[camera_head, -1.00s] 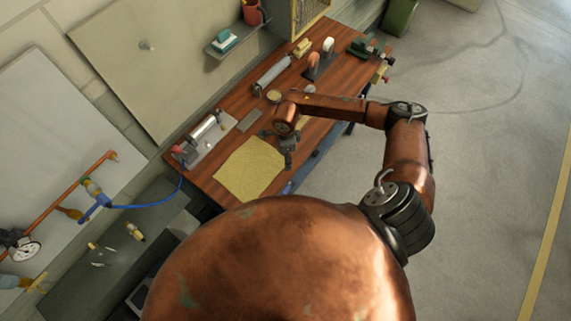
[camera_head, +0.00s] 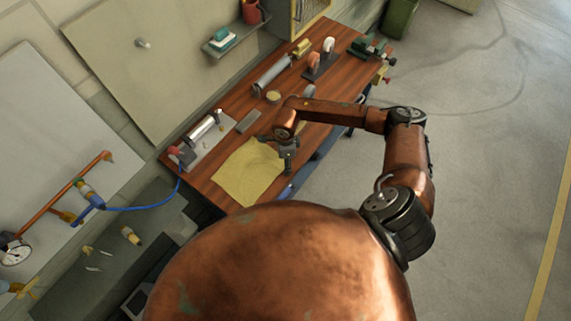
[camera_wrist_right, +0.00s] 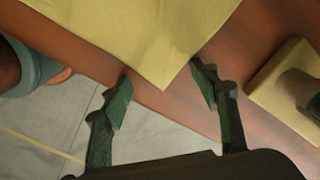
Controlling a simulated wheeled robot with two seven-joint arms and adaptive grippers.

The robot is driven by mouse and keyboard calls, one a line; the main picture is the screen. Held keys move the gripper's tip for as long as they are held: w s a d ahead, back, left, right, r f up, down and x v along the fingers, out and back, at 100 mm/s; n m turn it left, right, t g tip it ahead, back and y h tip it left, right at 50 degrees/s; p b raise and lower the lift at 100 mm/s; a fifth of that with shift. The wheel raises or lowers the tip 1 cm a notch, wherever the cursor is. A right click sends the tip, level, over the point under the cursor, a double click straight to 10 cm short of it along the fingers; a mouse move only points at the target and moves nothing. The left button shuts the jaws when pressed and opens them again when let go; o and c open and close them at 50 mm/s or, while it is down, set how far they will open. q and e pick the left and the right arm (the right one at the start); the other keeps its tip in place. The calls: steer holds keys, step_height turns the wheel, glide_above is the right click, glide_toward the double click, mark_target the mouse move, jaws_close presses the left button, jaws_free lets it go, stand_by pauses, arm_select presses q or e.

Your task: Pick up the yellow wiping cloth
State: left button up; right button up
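The yellow wiping cloth (camera_head: 243,178) lies spread flat on the wooden workbench (camera_head: 212,193), near its front edge. It also shows at the top of the right wrist view (camera_wrist_right: 150,35), with one corner pointing toward my fingers. My right gripper (camera_head: 289,165) is at the cloth's right side in the head view. In the right wrist view it is open (camera_wrist_right: 161,91), and its two dark green fingers stand apart on either side of the cloth's corner. Nothing is clamped between them. I cannot tell whether a finger touches the cloth. My left gripper is not in view.
A grey flat block (camera_head: 248,121), a yellow round tin (camera_head: 273,97) and a grey tube (camera_head: 271,75) lie behind the cloth. A silver cylinder (camera_head: 203,127) sits at the bench's left. A beige block (camera_wrist_right: 290,84) is right of my fingers.

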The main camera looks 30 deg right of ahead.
steer(key=shift+s+f, duration=0.15)
jaws_close()
stand_by(1.4)
stand_by(1.4)
step_height(320, 180, up, 12)
steer(key=p, duration=0.6)
step_height(320, 180, up, 27)
steer(key=p, duration=0.8)
steer(key=shift+p, duration=0.3)
